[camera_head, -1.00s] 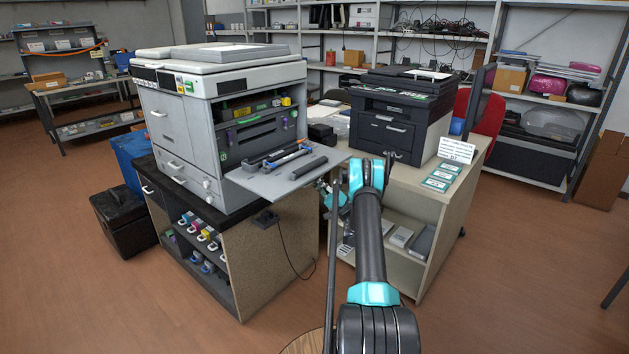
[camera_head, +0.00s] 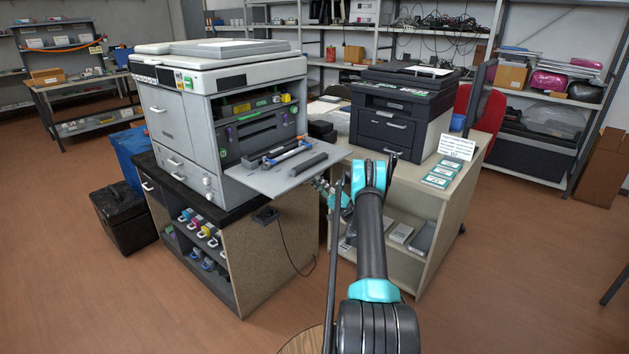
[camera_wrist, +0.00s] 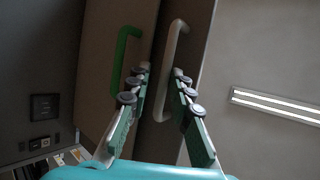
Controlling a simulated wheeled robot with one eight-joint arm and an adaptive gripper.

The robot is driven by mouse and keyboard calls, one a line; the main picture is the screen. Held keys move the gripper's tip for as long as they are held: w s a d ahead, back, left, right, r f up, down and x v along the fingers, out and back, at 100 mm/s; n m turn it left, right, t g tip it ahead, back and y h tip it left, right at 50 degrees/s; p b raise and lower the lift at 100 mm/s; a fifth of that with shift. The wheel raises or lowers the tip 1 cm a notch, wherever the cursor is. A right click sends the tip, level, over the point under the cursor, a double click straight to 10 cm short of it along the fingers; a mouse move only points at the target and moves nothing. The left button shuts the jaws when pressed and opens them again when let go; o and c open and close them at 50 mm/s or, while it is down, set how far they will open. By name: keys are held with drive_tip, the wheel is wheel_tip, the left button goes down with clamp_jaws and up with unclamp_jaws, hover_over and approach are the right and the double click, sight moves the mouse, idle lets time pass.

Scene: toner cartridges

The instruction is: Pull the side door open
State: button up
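The side door (camera_head: 262,182) of the large white and grey printer is folded down and lies about level, its flat inner face up. My gripper (camera_head: 322,188) is below the door's outer edge in the head view, partly hidden by my arm. In the wrist view a pale handle (camera_wrist: 180,28) and a green handle (camera_wrist: 121,52) show on dark panel surfaces. My gripper (camera_wrist: 160,83) is open there, its two fingers apart. The pale handle lies between and behind the fingers, close to the right one. Contact with it cannot be told.
A dark cartridge (camera_head: 308,165) and a blue-and-white tool (camera_head: 287,153) lie on the door. The printer stands on a cabinet (camera_head: 262,275) with colored cartridges on its shelves. A desk (camera_head: 455,190) with a black printer (camera_head: 400,112) stands close on the right.

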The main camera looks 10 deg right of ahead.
drive_tip(key=s+d+f, duration=0.1)
drive_tip(key=s+d, duration=0.3)
drive_tip(key=d, duration=0.8)
drive_tip(key=shift+s, duration=0.25)
drive_tip(key=shift+d, duration=0.1)
